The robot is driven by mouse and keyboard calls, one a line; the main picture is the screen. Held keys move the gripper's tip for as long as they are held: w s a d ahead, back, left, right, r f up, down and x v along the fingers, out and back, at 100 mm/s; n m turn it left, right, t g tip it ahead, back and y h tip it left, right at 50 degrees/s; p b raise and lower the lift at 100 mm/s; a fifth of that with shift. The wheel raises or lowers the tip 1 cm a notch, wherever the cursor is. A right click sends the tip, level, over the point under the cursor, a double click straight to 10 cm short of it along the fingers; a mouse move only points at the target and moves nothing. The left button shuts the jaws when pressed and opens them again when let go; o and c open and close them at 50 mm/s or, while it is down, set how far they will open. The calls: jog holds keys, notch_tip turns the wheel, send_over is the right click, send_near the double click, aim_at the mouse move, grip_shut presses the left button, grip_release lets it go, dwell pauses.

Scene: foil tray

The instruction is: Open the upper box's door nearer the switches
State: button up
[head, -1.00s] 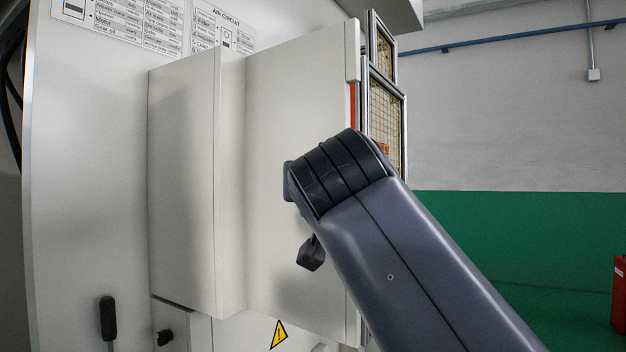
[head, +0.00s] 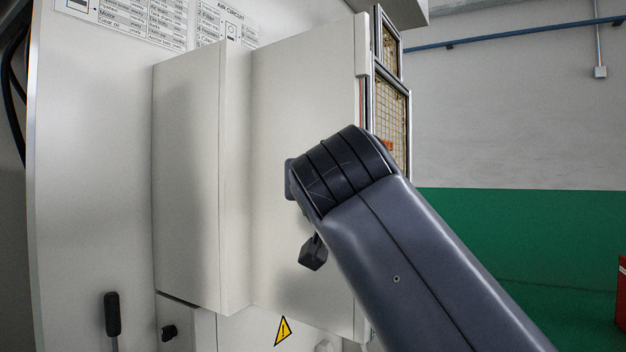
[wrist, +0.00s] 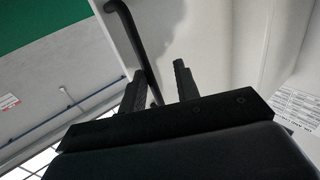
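The white upper box (head: 188,170) fills the middle of the head view, with a wide right-hand panel (head: 275,120) partly behind my arm. In the wrist view a black bar handle (wrist: 127,30) runs down from the top against a pale panel (wrist: 200,30). My gripper (wrist: 160,80) has its two dark fingers apart, and the lower end of the bar shows between them, close to the left finger. I cannot tell whether it touches. In the head view my arm hides the gripper's fingers and the handle. I cannot make out the switches for sure.
A black lever (head: 112,314) and a black knob (head: 169,332) sit below the box at left. A yellow warning sign (head: 283,331) is under it. Mesh-panelled frames (head: 390,110) stand behind its right edge. The grey and green wall (head: 540,235) lies beyond.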

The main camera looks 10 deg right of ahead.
jog(key=b+v, duration=0.1)
jog(key=v, duration=0.9)
jog(key=shift+a, duration=0.1)
jog(key=shift+w, duration=0.15)
dwell(0.3)
jog(key=p+x, duration=0.1)
jog(key=x, duration=0.9)
jog(key=shift+w+d, duration=0.15)
jog(key=shift+d, duration=0.05)
dwell(0.3)
